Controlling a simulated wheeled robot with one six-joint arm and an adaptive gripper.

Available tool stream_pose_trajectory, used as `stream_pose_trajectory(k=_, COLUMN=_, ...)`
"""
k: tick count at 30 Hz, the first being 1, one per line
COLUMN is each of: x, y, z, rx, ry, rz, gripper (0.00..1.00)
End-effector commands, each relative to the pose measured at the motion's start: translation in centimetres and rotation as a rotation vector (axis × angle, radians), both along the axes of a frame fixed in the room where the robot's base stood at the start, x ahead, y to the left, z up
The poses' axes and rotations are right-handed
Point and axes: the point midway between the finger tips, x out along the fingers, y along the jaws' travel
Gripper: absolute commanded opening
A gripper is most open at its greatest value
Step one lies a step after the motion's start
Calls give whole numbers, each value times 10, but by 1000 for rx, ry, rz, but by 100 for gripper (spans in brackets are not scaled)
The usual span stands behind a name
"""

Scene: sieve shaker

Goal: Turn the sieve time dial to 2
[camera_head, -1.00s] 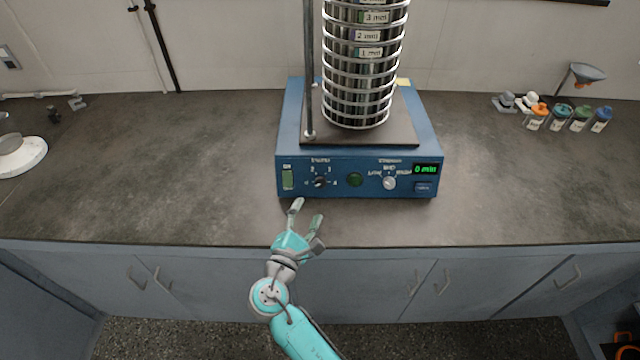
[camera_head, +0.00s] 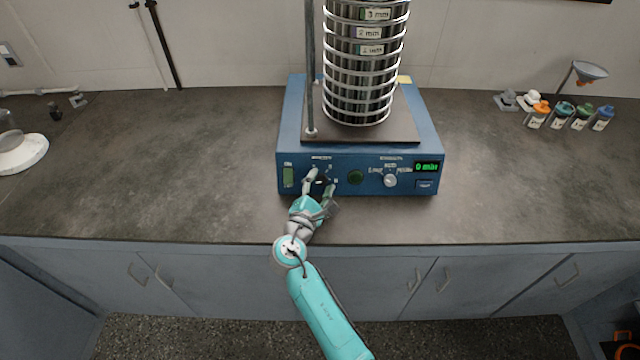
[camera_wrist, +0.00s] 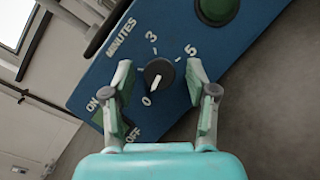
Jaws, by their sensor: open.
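The time dial (camera_wrist: 158,73) is a black knob with a white pointer on the blue sieve shaker's (camera_head: 290,130) front panel. In the wrist view it sits under the word MINUTES, with 3, 5 and 0 legible around it, and its pointer is toward the 0. My gripper (camera_wrist: 160,78) is open, with one finger on each side of the dial; I cannot tell whether either touches it. In the head view my gripper (camera_head: 320,179) is at the panel and partly hides the dial. The green display (camera_head: 426,167) reads 0 min.
A green on/off switch (camera_head: 288,177) is left of the dial, and a round green button (camera_head: 355,177) is right of it. A second knob (camera_head: 390,181) is farther right. The sieve stack (camera_head: 362,85) stands on top. The counter in front is clear.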

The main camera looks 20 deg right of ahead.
Motion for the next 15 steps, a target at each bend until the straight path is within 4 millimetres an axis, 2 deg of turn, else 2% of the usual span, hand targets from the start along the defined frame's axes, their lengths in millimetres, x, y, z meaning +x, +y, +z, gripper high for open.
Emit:
stream_pose_trajectory(k=1, x=0, y=0, z=0, rx=0, ry=0, rz=0, gripper=50)
stream_pose_trajectory(k=7, x=0, y=0, z=0, rx=0, ry=0, rz=0, gripper=0)
stream_pose_trajectory(k=15, x=0, y=0, z=0, rx=14, ry=-5, rz=-6, gripper=0)
